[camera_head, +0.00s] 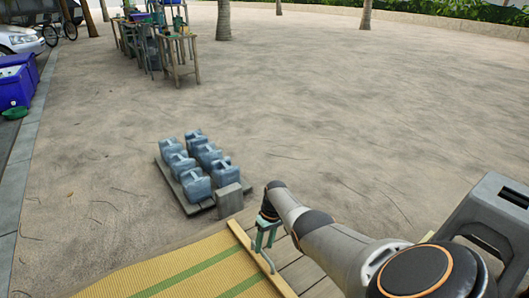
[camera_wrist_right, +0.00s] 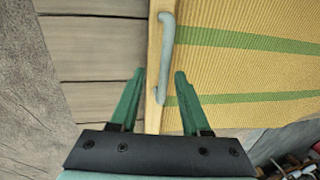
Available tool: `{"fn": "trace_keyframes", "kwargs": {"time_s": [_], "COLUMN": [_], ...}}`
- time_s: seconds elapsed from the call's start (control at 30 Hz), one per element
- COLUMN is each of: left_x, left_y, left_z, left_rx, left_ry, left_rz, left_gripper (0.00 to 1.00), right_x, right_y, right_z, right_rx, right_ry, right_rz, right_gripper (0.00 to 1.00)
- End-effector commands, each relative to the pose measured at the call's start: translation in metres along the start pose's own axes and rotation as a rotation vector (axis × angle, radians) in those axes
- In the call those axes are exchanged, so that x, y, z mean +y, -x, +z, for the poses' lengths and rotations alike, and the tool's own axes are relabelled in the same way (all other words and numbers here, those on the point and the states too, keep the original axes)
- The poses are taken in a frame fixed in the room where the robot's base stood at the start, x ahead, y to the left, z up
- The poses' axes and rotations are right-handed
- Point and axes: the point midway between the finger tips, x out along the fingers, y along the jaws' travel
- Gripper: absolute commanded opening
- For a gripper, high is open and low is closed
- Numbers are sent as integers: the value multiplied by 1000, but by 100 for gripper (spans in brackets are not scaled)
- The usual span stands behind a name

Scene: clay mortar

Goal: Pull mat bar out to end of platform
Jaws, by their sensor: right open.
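The yellow woven mat (camera_head: 165,270) with green stripes lies at the lower left of the head view; it also fills the right of the wrist view (camera_wrist_right: 250,65). The pale wooden mat bar (camera_head: 236,231) runs along its edge; it also shows in the wrist view (camera_wrist_right: 154,40). A curved grey handle (camera_wrist_right: 166,50) sits on the bar. My right gripper (camera_head: 267,236) is open over the bar. In the wrist view its green fingers (camera_wrist_right: 159,72) stand on either side of the bar and the handle's near end; contact cannot be told. My left gripper is not in view.
Bare grey planks (camera_head: 300,272) of the platform lie beside the bar. Several blue-grey jugs (camera_head: 197,187) stand on a low pallet with a grey block (camera_head: 228,199) beyond the platform. A grey stool-like object (camera_head: 490,215) stands at right. Open sandy ground surrounds this.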

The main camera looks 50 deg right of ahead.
Motion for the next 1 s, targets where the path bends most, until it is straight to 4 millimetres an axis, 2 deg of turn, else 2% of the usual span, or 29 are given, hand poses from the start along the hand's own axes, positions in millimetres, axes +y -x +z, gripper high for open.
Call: {"fn": "trace_keyframes", "kwargs": {"time_s": [0.03, 0.5, 0.53, 0.6, 0.7, 0.83, 1.0], "left_x": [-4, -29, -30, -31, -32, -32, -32], "left_y": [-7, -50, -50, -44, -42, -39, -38], "left_z": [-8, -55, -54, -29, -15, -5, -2], "left_rx": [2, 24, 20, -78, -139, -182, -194], "left_ry": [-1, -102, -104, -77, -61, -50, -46], "left_rz": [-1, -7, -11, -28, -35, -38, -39], "left_gripper": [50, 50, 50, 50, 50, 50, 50], "right_x": [0, 1, 1, 1, 1, 2, 2], "right_y": [13, 102, 102, 107, 113, 117, 117], "right_z": [0, 0, 0, 0, 0, 0, 0], "right_rx": [2, 3, 3, 2, 2, 2, 2], "right_ry": [-1, -1, -1, -2, -2, -2, -2], "right_rz": [1, 4, 4, 4, 3, 3, 3], "right_gripper": [47, 47, 47, 47, 47, 47, 47]}}
